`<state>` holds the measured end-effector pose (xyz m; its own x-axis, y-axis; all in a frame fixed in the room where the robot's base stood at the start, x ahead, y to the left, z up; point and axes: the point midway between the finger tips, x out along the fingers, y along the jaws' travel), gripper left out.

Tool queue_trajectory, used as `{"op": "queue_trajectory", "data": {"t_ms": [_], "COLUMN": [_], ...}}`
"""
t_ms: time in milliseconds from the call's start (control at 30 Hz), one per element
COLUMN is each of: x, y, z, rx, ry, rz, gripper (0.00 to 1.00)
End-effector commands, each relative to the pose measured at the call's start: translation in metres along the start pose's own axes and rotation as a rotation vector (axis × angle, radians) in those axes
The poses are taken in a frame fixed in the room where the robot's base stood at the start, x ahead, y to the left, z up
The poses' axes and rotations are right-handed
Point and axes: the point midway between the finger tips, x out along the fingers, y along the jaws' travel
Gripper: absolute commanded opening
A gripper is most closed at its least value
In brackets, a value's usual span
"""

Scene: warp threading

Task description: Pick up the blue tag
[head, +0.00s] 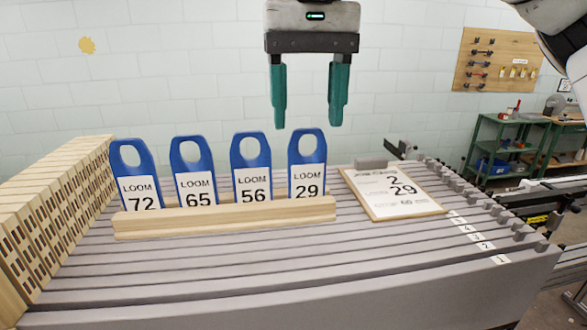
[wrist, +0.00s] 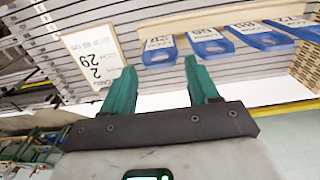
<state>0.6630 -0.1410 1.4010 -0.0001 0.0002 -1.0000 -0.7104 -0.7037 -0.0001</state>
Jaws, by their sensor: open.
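Several blue tags with handle holes stand upright in a row in a wooden holder (head: 225,219) in the head view. They read LOOM 72 (head: 140,188), LOOM 65 (head: 196,184), LOOM 56 (head: 252,182) and LOOM 29 (head: 308,175). My gripper (head: 308,122) hangs open and empty, its green fingers pointing down near the LOOM 29 tag in the picture. In the wrist view, my gripper (wrist: 160,67) is open, with the LOOM 29 tag (wrist: 158,43) appearing between and beyond the fingertips. No tag touches the fingers.
A card (head: 394,192) reading 2 and 29 lies on the grey slatted surface (head: 300,270), right of the holder. A stack of slotted wooden blocks (head: 50,210) stands at left. Green shelving (head: 505,145) and a pegboard (head: 498,60) are at the back right.

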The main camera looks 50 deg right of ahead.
Motion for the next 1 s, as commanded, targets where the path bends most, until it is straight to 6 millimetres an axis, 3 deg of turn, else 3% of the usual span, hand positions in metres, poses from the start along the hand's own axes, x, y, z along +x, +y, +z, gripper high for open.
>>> {"op": "queue_trajectory", "data": {"t_ms": [100, 367, 700, 1000], "x": [0.018, 0.037, 0.08, 0.084], "y": [0.001, 0.001, 0.001, 0.0], "z": [0.0, 0.001, 0.004, 0.004], "rx": [-0.001, -0.001, -0.001, -0.001], "ry": [-0.002, 0.0, -0.001, 0.001], "rz": [0.001, 0.002, 0.0, 0.0], "gripper": [0.6, 0.6, 0.6, 0.59]}}
